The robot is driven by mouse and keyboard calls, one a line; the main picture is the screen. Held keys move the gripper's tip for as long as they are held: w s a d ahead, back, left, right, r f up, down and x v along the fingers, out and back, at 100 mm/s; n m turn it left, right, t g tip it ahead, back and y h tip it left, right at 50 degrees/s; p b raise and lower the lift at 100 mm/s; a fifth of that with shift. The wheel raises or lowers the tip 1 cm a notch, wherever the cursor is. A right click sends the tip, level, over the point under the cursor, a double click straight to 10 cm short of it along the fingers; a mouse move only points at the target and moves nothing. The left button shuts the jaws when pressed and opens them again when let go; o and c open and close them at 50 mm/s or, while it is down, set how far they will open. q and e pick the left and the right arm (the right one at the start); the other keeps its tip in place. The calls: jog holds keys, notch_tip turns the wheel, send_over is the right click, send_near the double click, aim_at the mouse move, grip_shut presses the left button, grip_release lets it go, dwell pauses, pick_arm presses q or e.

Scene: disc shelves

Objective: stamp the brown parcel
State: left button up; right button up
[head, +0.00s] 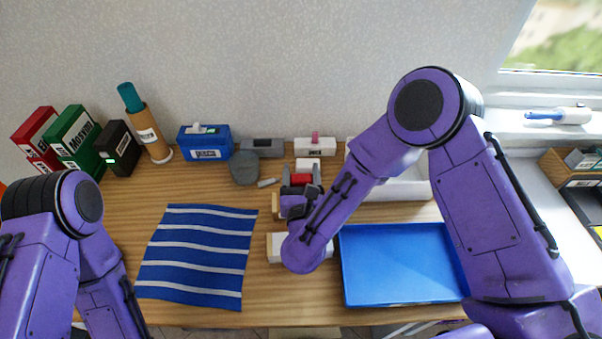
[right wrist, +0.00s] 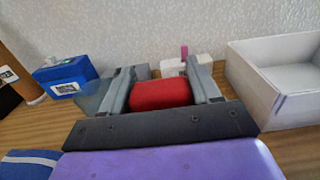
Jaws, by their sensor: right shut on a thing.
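My right gripper (head: 301,180) is shut on a red block-like thing, probably a stamp (head: 301,179). In the right wrist view the red thing (right wrist: 161,94) sits between both grey fingers of this gripper (right wrist: 163,90). A tan-brown edge (head: 277,206), perhaps the brown parcel, shows just left of and below the gripper; the arm hides the rest. I cannot tell whether the red thing touches it. A white box (head: 275,248) lies nearer, partly behind my right forearm. My left arm shows at the left edge, but its gripper is out of frame.
A blue tray (head: 400,264) lies at right, with a white open box (right wrist: 272,73) behind it. A striped blue cloth (head: 198,255) lies at left. A blue box (head: 205,143), grey round object (head: 244,168) and pink-topped white box (head: 315,147) stand along the back.

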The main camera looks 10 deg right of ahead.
notch_tip(320, 180, up, 6)
jog(key=p, duration=0.3)
jog(key=shift+r, duration=0.2)
dwell(0.5)
